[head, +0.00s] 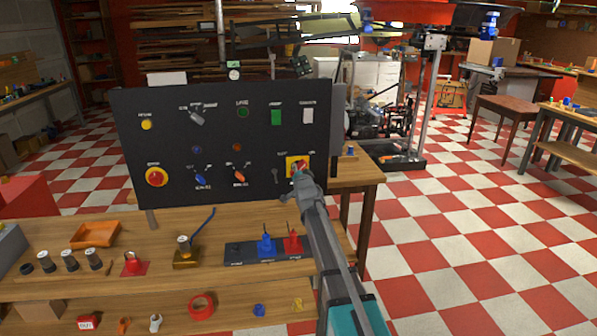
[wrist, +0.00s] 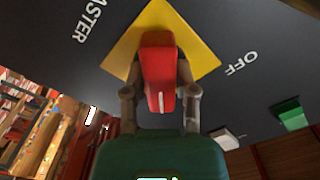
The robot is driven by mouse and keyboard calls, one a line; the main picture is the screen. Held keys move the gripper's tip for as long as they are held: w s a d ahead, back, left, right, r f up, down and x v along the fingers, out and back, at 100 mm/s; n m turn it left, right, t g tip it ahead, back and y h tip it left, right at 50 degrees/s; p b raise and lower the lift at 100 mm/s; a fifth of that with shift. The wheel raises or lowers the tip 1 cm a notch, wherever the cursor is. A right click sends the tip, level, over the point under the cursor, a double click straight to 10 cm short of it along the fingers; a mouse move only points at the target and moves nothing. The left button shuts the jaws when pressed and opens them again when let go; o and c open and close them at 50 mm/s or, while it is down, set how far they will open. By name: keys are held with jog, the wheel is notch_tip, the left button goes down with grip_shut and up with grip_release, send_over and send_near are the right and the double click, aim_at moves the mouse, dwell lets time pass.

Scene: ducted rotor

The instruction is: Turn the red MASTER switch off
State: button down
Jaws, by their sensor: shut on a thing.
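The red MASTER switch (wrist: 158,65) is a red handle with a white line on it, set on a yellow diamond plate (wrist: 208,52). The words MASTER and OFF are on the black panel beside the plate in the wrist view. My gripper (wrist: 160,95) is shut on the red handle, one finger on each side. The white line points toward my gripper, not at the word OFF. In the head view my gripper (head: 300,180) is at the lower right of the black panel (head: 220,130), partly covering the switch and its yellow plate (head: 290,160).
The panel also carries a red emergency knob (head: 157,177), blue and orange switches, and green and white rockers. On the wooden bench (head: 160,220) stand an orange tray (head: 95,234), a brass block with a blue lever, and a dark strip with blue and red parts.

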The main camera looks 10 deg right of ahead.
jog(key=shift+n, duration=0.3)
jog(key=n, duration=0.3)
jog(key=shift+n, duration=0.4)
jog(key=n, duration=0.4)
jog(key=shift+d+n, duration=0.1)
jog(key=shift+n, duration=0.2)
jog(key=n, duration=0.8)
jog(key=shift+n, duration=0.3)
jog(key=shift+c, duration=2)
grip_release()
